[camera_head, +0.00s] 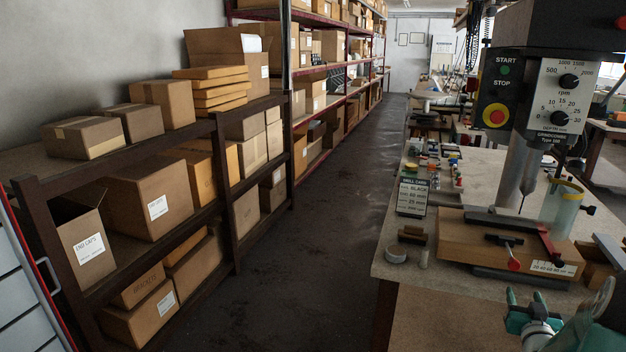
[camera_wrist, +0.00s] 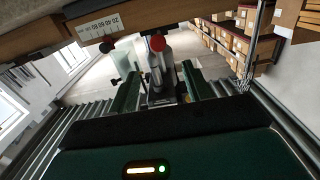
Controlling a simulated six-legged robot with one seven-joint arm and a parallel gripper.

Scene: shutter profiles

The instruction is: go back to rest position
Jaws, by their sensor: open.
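My gripper (camera_wrist: 160,88) shows in the wrist view with its two green fingers apart. A grey part with a red tip (camera_wrist: 157,43) shows between and beyond the fingers; I cannot tell whether it is close to them, and no grip on it is visible. In the head view, teal parts of my arm (camera_head: 535,322) show at the lower right, in front of the workbench (camera_head: 470,310).
A wooden board with a clamp (camera_head: 500,240) lies under the drill press (camera_head: 568,90). It also shows at the top of the wrist view (camera_wrist: 130,22). A shelf (camera_head: 225,190) of cardboard boxes stands at left. The aisle floor (camera_head: 310,260) is clear.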

